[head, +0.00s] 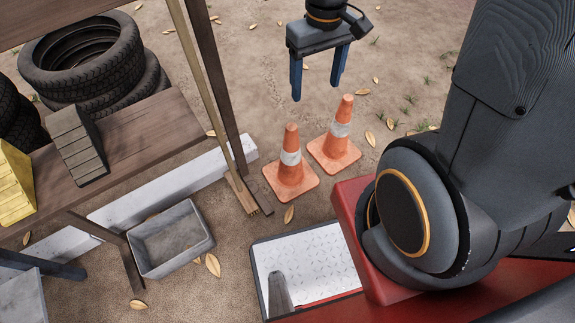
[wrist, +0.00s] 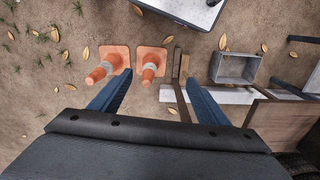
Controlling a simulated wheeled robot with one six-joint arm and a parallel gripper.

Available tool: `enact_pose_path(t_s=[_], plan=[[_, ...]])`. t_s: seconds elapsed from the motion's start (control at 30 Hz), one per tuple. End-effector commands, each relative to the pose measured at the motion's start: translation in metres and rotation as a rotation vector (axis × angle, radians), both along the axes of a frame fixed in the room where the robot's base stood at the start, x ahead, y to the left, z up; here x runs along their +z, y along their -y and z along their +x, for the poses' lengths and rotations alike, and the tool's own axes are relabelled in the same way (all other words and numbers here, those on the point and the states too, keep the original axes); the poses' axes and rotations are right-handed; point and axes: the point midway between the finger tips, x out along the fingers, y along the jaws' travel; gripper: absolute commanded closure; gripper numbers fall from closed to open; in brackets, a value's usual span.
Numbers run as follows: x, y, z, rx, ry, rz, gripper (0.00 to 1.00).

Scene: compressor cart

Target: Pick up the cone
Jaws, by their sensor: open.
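Two orange cones with white bands stand upright side by side on the dirt ground. In the head view the left cone (head: 290,166) is nearer the wooden shelf and the right cone (head: 339,135) is a little farther back. They also show in the wrist view, one at the left (wrist: 108,67) and one in the middle (wrist: 150,66). My gripper (head: 318,92) is open and empty, with its blue fingers pointing down. It appears above and behind the cones in the head view. In the wrist view its fingers (wrist: 157,88) are apart, and neither touches a cone.
A broom (head: 240,192) leans close beside the left cone. A grey bin (head: 170,240) sits on the ground, and a metal tread plate (head: 310,265) lies in front. Open dirt lies behind the cones.

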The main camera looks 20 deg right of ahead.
Motion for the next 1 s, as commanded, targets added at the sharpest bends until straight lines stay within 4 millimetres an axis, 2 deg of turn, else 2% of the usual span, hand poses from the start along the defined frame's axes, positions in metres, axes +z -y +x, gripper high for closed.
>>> enact_pose_path(t_s=[0.03,0.17,0.3,0.4,0.53,0.6,0.7,1.0], plan=[[-0.038,-0.001,0.021,0.062,-0.008,-0.001,0.31],[-0.104,-0.004,0.066,0.236,-0.007,-0.001,0.31],[-0.181,-0.005,0.11,0.417,-0.008,-0.002,0.31],[-0.236,-0.006,0.136,0.542,-0.006,-0.002,0.31],[-0.298,-0.006,0.162,0.679,-0.005,-0.002,0.31],[-0.323,-0.006,0.172,0.736,-0.003,-0.002,0.31],[-0.347,-0.007,0.181,0.793,-0.001,-0.003,0.31],[-0.38,-0.006,0.186,0.833,-0.001,-0.003,0.31]])
